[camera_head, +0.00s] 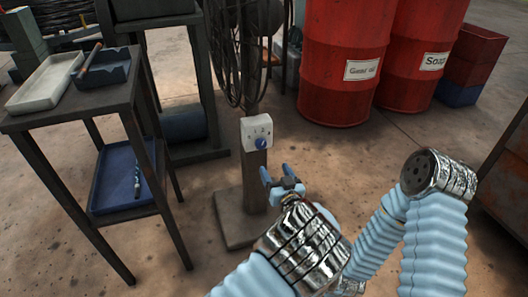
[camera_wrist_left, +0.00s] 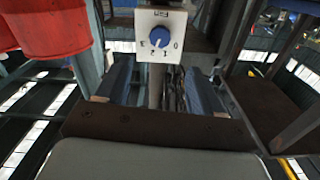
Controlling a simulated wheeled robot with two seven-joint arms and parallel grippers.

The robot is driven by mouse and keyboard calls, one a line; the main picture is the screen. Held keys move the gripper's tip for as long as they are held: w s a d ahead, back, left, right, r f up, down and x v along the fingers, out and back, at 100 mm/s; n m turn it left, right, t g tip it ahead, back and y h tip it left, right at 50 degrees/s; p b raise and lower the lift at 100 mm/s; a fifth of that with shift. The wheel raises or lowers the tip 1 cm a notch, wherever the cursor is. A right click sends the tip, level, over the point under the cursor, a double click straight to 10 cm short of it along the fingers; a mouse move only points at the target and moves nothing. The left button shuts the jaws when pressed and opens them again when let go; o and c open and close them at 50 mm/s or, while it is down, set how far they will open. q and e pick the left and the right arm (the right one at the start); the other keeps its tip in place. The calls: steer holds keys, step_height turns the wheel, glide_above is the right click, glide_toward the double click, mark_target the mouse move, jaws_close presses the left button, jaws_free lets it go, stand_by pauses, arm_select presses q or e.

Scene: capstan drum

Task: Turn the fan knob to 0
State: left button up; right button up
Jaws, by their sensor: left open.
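The fan knob (camera_head: 261,143) is a round blue dial on a white switch box (camera_head: 257,130) on the fan's post. In the left wrist view the knob (camera_wrist_left: 160,36) shows upside down on its white plate, with several marks around it, among them a 0 at the right side. A pale line shows on the knob, but I cannot be sure which mark it points to. My left gripper (camera_head: 280,177) is open and empty, below and slightly right of the knob, apart from it. Its spread blue fingers (camera_wrist_left: 156,68) flank the post in the left wrist view.
The fan's base plate (camera_head: 232,222) lies on the floor. A dark table (camera_head: 128,95) holding a white tray (camera_head: 47,82) stands at left. Red drums (camera_head: 345,50) and stacked boxes (camera_head: 472,60) stand at the back right. Floor between the table and fan is clear.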

mark_target(262, 146)
arm_select(q)
steer(key=x, duration=1.1)
steer(key=shift+w+f, duration=0.1)
steer(key=c, duration=1.1)
steer(key=shift+o, duration=0.2)
steer(key=shift+f+n+b, duration=0.2)
steer(key=shift+n+b, duration=0.2)
steer(key=shift+b, duration=0.3)
steer(key=n+b, duration=0.9)
steer(key=b, duration=0.3)
steer(key=n+b, duration=0.1)
steer(key=n, duration=0.2)
steer(key=shift+r, duration=0.1)
steer(key=shift+r+n+b, duration=0.15)
steer(key=shift+n+b, duration=0.2)
steer(key=shift+n, duration=1.15)
